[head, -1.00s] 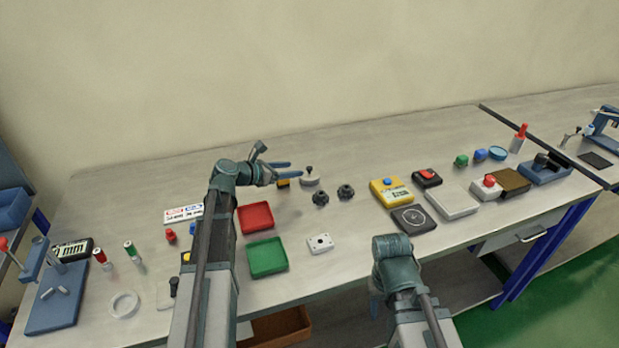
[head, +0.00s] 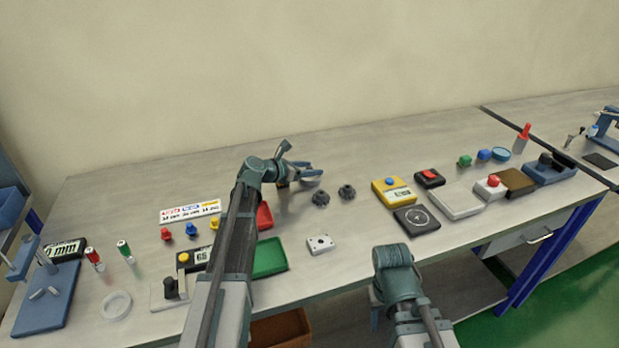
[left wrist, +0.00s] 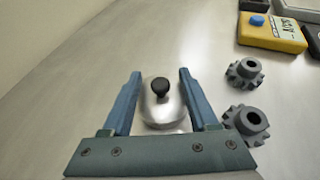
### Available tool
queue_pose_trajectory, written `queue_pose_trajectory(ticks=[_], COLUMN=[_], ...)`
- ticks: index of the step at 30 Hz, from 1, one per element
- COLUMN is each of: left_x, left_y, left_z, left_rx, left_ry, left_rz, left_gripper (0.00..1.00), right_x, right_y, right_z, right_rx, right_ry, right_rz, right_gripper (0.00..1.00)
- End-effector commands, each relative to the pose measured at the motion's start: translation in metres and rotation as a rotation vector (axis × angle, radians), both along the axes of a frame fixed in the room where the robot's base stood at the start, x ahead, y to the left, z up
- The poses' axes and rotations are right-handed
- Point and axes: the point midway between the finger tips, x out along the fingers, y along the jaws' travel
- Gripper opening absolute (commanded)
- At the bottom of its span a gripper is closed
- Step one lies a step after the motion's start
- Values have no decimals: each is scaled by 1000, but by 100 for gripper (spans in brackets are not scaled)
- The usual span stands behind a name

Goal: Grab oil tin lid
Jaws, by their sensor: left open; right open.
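The oil tin lid is a rounded silver piece (left wrist: 161,106) with a black knob on top. In the left wrist view it sits between the two blue fingers of my left gripper (left wrist: 161,76). My left gripper is open around the lid, with a gap on either side of the knob. In the head view my left gripper (head: 312,172) is at the back of the bench and hides most of the lid. My right gripper (head: 375,308) hangs low at the bench's front edge, open, mostly hidden behind its own arm.
Two dark gears (head: 321,199) stand just right of the lid. A red tray (head: 265,215), a green tray (head: 269,257) and a white block (head: 321,244) lie nearer the front. A yellow meter (head: 392,192) is further right. The bench behind the lid is clear.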

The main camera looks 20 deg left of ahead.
Motion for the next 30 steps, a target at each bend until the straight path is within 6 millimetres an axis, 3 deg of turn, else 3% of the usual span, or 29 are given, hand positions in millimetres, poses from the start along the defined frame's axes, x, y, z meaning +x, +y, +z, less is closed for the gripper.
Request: queue_pose_trajectory(ticks=[6,16,30], left_x=[1,0,0], left_y=[-1,-1,0], left_z=[0,0,3], left_rx=[0,0,-1], left_ry=[0,0,1], left_rz=[0,0,0], left_gripper=[58,0,0], right_x=[0,0,0], right_y=[0,0,0], right_z=[0,0,3], right_rx=[0,0,0], right_ry=[0,0,0], right_rz=[0,0,0], right_gripper=[50,50,50])
